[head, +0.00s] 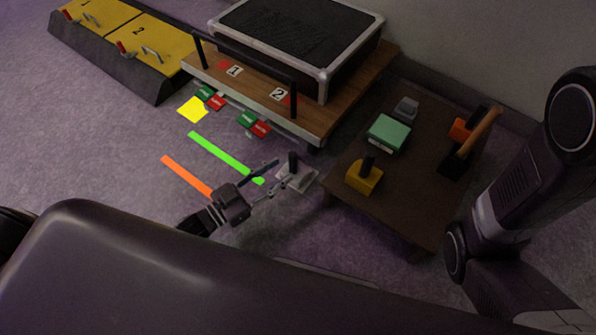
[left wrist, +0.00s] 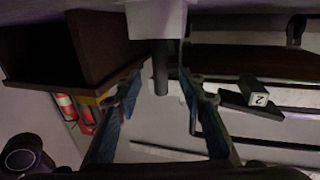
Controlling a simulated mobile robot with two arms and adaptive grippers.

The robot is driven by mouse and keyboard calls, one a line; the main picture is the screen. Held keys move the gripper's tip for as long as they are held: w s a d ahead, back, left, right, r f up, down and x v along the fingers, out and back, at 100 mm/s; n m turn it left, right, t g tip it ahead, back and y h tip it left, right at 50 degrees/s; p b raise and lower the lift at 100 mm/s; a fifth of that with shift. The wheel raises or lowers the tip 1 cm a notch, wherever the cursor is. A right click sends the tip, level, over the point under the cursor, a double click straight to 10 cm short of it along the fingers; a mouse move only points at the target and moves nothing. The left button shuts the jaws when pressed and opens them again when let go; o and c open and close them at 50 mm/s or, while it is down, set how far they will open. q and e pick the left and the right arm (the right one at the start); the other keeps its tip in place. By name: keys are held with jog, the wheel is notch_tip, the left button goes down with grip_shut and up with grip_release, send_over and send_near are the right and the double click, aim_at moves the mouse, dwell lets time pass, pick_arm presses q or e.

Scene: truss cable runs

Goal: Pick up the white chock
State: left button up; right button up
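The white chock (head: 299,178) is on the floor side of the brown table, with a dark upright handle on top. My left gripper (head: 281,173) reaches it from the left, with its fingers spread and pointing at the handle. In the left wrist view the white chock (left wrist: 157,20) is at the top middle, partly cut off. Its dark handle extends between the open fingers of my left gripper (left wrist: 162,88), with a gap on both sides. My right arm shows at the right of the head view, but its gripper is out of view.
The brown table (head: 400,215) holds a yellow chock (head: 364,178), a green box (head: 388,134), a grey piece (head: 405,108) and an orange-handled tool (head: 470,138). A wooden platform (head: 330,118) carries a black case (head: 300,35). Green (head: 225,157) and orange (head: 187,175) floor strips lie left.

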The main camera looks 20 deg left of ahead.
aim_at(290, 166)
pick_arm(q)
jog(key=b+x, duration=0.2)
jog(key=x, duration=0.2)
jog(key=shift+w+d+f, duration=0.15)
jog(key=shift+w+d, duration=0.1)
jog(key=shift+w, duration=0.05)
jog(key=shift+w+d+b, duration=0.2)
jog(key=shift+w+b, duration=0.1)
grip_shut()
jog(key=shift+r, duration=0.25)
